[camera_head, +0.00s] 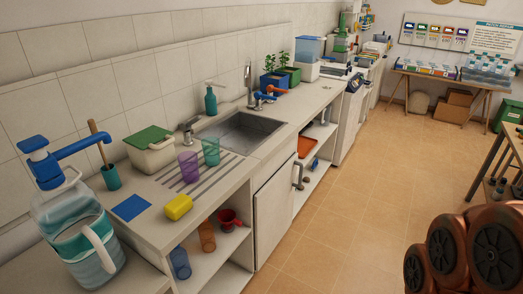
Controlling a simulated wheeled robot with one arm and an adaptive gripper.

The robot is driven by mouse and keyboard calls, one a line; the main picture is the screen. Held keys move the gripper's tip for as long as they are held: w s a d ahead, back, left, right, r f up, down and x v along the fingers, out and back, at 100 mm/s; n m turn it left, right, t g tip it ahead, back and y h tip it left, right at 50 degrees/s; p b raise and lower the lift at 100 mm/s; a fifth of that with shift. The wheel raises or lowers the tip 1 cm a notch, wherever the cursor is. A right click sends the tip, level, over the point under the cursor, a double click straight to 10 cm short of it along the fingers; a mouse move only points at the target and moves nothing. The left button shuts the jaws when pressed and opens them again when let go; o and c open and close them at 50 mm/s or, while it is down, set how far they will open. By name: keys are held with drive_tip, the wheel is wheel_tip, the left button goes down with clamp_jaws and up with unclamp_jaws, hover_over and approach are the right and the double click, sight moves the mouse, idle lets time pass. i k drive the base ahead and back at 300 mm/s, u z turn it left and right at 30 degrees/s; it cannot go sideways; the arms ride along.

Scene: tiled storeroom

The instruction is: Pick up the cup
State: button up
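Several cups are in view, and I cannot tell which one the task names. A purple translucent cup (188,168) stands upright on the ribbed drainboard left of the sink. A teal translucent cup (211,152) stands upright just right of it. On the open shelf below the counter are a blue cup (180,263), an orange-brown cup (207,236) and a red cup-like item with a handle (230,219). My gripper is not in view; only rounded copper-coloured parts of my arm show at the lower right.
The counter (150,222) also holds a yellow sponge (178,207), a blue cloth (131,207), a green-lidded box (151,149), a brush holder (111,177) and a soap bottle (210,99). A large jug (80,245) stands front left. The tiled floor (355,190) is clear.

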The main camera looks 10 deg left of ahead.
sight(211, 152)
drive_tip(key=z, duration=0.5)
drive_tip(key=i, duration=3)
drive_tip(key=u, duration=4.2)
drive_tip(key=i, duration=0.5)
drive_tip(key=z, duration=0.15)
